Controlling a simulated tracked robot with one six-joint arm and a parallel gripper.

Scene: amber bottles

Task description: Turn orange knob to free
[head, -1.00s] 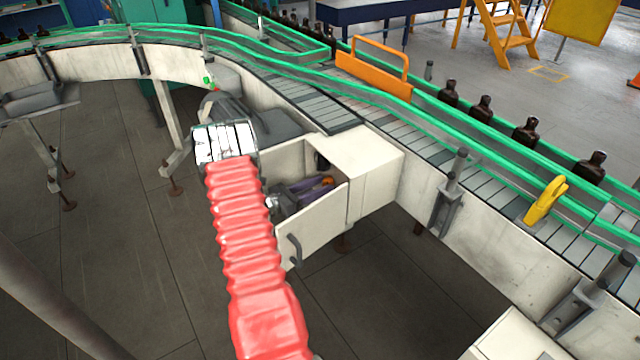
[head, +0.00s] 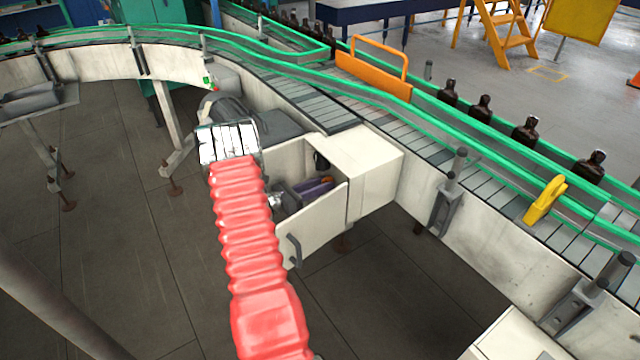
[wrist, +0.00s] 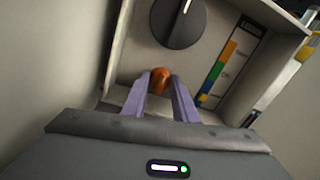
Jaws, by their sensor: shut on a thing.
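The orange knob (wrist: 160,79) shows in the wrist view between the tips of my gripper's purple fingers (wrist: 160,92). The fingers are closed on its sides. The knob sits on a pale panel inside an open cabinet (head: 367,165).
A larger black dial (wrist: 179,22) with a white mark sits above the knob. A coloured label strip (wrist: 220,72) is to its right. The cabinet's open door (head: 318,222) with a grey handle stands beside my arm. The conveyor (head: 420,135) runs behind.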

